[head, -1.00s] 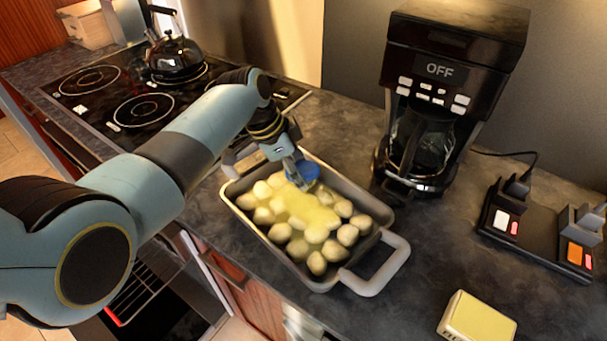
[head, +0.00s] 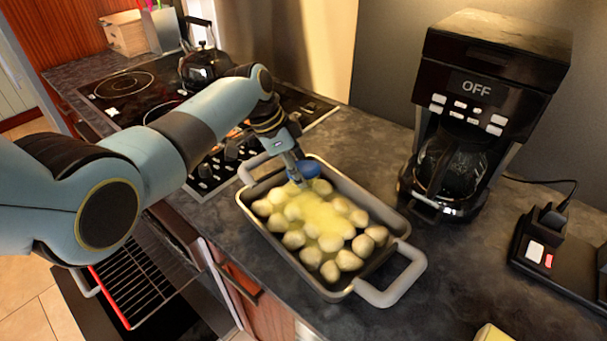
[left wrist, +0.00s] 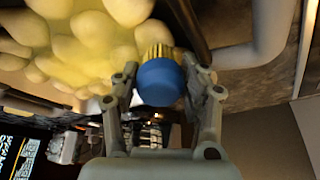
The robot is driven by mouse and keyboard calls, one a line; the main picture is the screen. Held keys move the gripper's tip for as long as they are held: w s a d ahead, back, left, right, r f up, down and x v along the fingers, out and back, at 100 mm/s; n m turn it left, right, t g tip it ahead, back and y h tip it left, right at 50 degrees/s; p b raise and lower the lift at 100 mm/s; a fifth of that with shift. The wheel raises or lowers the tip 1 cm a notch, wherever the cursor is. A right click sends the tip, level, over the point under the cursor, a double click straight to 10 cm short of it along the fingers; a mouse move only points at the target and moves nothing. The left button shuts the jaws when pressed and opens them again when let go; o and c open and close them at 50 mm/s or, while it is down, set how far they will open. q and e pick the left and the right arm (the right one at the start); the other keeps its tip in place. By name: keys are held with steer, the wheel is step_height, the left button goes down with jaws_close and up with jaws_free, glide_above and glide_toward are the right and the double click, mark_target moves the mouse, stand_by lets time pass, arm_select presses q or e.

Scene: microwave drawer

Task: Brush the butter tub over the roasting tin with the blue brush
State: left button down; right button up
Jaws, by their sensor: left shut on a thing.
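The roasting tin (head: 405,222) stands on the dark counter, full of pale potatoes, with a yellow butter layer (head: 322,213) over the middle ones. My left gripper (head: 302,178) is above the tin's far left part, shut on the blue brush (head: 308,168). In the left wrist view the blue brush (left wrist: 160,82) sits between the fingers, its yellow bristles toward the potatoes; whether they touch cannot be told. The butter tub (head: 492,334) is probably the yellow-topped block cut off at the bottom right edge. My right gripper is not in view.
A coffee maker (head: 485,110) stands behind the tin to the right. A black charging dock (head: 545,250) is at the far right. The stove with a kettle (head: 203,68) is at the left; an open oven rack (head: 130,280) is below.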

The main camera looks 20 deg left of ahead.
mark_target(305, 165)
arm_select(q)
steer(key=shift+r, duration=0.1)
step_height(305, 165, up, 3)
steer(key=p, duration=0.2)
steer(key=shift+f+p, duration=0.2)
steer(key=shift+p, duration=0.15)
steer(key=shift+r, duration=1.65)
steer(key=shift+r, duration=1.55)
